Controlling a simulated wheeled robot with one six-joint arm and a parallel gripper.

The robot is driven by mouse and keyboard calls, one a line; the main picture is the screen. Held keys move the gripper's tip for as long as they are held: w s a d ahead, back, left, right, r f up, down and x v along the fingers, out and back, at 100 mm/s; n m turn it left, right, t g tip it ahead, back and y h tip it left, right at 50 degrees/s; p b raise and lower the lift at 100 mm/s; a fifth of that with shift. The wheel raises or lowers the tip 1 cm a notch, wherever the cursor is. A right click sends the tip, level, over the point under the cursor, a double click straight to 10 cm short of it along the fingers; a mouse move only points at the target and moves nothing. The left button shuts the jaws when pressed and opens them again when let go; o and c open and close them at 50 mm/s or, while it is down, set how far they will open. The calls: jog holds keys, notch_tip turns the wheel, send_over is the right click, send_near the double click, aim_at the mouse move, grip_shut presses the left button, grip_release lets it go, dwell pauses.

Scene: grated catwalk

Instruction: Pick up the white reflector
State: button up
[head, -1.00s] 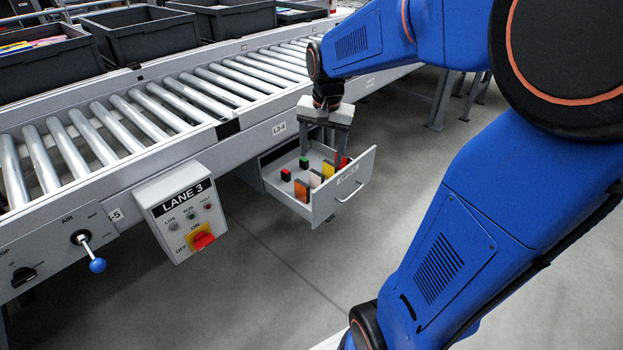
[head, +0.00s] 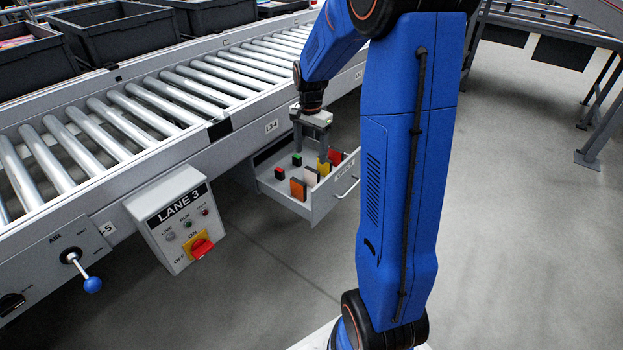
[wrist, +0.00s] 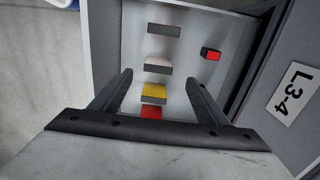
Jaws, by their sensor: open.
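The white reflector (head: 311,177) stands in the open drawer (head: 296,208), in a row between the orange reflector (head: 298,189) and the yellow reflector (head: 323,168). My gripper (head: 311,154) is open and empty over the back part of the drawer, pointing down. In the wrist view, the white reflector (wrist: 158,67) shows as a pale block just beyond my fingertips (wrist: 157,78), roughly centred between the fingers. The yellow reflector (wrist: 153,92) and the red reflector (wrist: 151,112) lie nearer the palm in the picture. The gap between fingertips and reflector is hard to judge.
A small dark block with a red face (head: 279,173) and one with a green face (head: 297,160) are in the drawer's left side. The LANE 3 control box (head: 180,220) juts out left of the drawer. The roller conveyor (head: 180,95) runs above. The floor in front is clear.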

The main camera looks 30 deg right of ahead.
aim_at(312, 178)
notch_tip(312, 178, down, 7)
jog(key=shift+f, duration=0.2)
jog(key=shift+s+d+f, duration=0.1)
jog(key=shift+f, duration=1.25)
jog(key=shift+d+f, duration=0.1)
jog(key=shift+f, duration=1.25)
jog(key=shift+c, duration=0.6)
jog(key=c, duration=1)
